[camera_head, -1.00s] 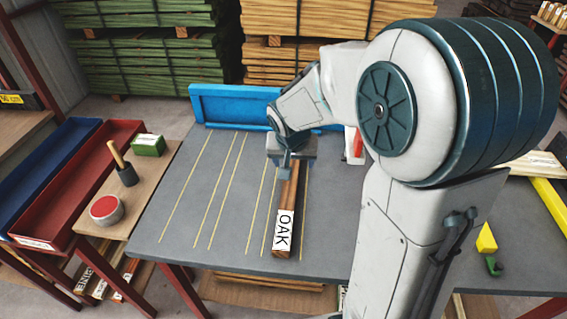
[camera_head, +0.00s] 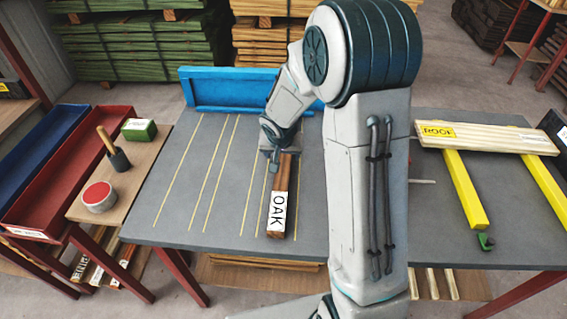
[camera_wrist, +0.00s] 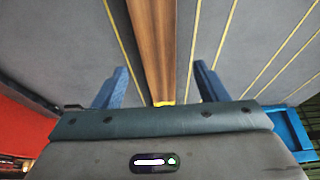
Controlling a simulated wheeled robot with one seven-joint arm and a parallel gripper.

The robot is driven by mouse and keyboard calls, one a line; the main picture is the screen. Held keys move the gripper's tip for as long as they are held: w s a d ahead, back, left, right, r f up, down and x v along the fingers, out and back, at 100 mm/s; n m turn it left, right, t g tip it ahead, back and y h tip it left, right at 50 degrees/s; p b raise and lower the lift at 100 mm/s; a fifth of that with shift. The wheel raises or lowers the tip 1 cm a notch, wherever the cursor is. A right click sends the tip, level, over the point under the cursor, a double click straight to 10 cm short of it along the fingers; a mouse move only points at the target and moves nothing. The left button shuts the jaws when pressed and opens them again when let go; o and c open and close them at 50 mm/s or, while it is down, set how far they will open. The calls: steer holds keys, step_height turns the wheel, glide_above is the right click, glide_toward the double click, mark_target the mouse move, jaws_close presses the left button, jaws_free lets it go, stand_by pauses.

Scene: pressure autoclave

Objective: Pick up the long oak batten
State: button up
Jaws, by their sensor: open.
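The oak batten (camera_head: 284,191) is a brown wooden bar with a white label reading OAK. It lies on the grey table (camera_head: 165,238), roughly along the yellow lines, with its labelled end toward me. My gripper (camera_head: 273,158) is at its far end, partly hidden by my arm. In the wrist view my gripper (camera_wrist: 161,85) is open, with one blue finger on each side of the batten (camera_wrist: 152,40). The batten runs between the fingers with a gap on both sides. A yellow edge shows at its end by the gripper body. I cannot tell the exact height of the fingertips.
A blue raised stop (camera_head: 235,91) stands at the table's far edge. A red tray (camera_head: 75,170), a blue tray (camera_head: 40,150), a green box (camera_head: 139,130), a brush (camera_head: 113,150) and a red-topped tin (camera_head: 99,196) are left. Yellow supports (camera_head: 463,187) carry a ROOF-labelled board (camera_head: 490,138) at right.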

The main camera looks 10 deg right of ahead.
mark_target(284, 160)
steer(key=x, duration=0.4)
steer(key=shift+d+f, duration=0.1)
steer(key=shift+f, duration=0.05)
steer(key=c, duration=1.3)
steer(key=shift+c, duration=0.5)
